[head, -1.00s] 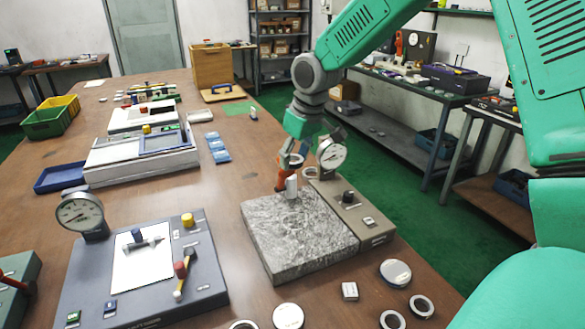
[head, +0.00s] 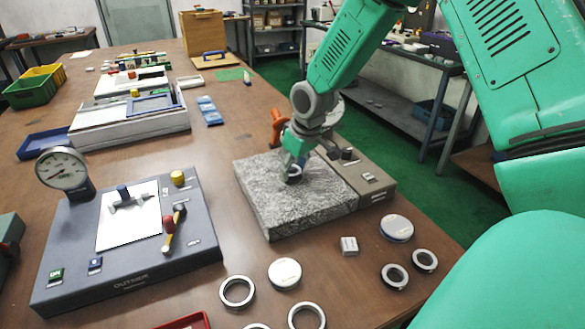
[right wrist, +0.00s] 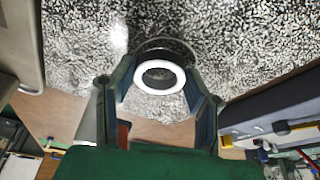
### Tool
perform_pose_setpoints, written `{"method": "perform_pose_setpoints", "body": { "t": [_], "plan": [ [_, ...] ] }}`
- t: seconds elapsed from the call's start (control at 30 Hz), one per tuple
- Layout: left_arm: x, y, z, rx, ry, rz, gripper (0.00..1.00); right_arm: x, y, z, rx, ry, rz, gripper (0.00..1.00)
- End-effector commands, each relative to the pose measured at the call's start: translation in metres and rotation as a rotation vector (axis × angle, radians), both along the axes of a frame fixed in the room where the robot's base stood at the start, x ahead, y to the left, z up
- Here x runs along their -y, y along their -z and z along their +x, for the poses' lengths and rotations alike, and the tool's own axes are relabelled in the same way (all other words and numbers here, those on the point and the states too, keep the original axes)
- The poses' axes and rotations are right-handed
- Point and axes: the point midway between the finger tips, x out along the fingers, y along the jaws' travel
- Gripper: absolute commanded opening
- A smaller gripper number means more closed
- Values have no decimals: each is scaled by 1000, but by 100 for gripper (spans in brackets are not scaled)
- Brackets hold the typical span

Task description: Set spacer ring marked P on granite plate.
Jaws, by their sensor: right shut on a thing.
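My right gripper (head: 294,170) is shut on a ring (right wrist: 139,78). It is low over the speckled grey granite plate (head: 275,208), and it also shows in the right wrist view (right wrist: 160,92). The ring has a white face and a dark opening, and sits between the two fingers; I see no letter on it. My left gripper is out of view.
Several loose rings (head: 237,305) and a round disc (head: 285,273) lie in front of the plate. A grey-brown gauge stand (head: 372,184) adjoins its right side. A grey fixture with a dial (head: 66,172) stands at left. A red tray (head: 185,322) shows at the bottom edge.

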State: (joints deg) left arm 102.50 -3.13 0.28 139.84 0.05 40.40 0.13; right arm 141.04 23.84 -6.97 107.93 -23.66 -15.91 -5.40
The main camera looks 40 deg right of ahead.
Motion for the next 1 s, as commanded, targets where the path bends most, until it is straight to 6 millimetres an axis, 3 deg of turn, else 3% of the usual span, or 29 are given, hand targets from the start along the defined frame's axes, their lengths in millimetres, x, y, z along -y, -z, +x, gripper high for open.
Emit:
{"method": "perform_pose_setpoints", "body": {
  "t": [0.07, 1.0],
  "plan": [
    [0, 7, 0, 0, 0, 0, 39, -1, 5, 0, 1, -1, -1, 5],
    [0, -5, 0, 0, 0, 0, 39, 1, 3, 0, 1, -2, 0, 5]
  ]
}}
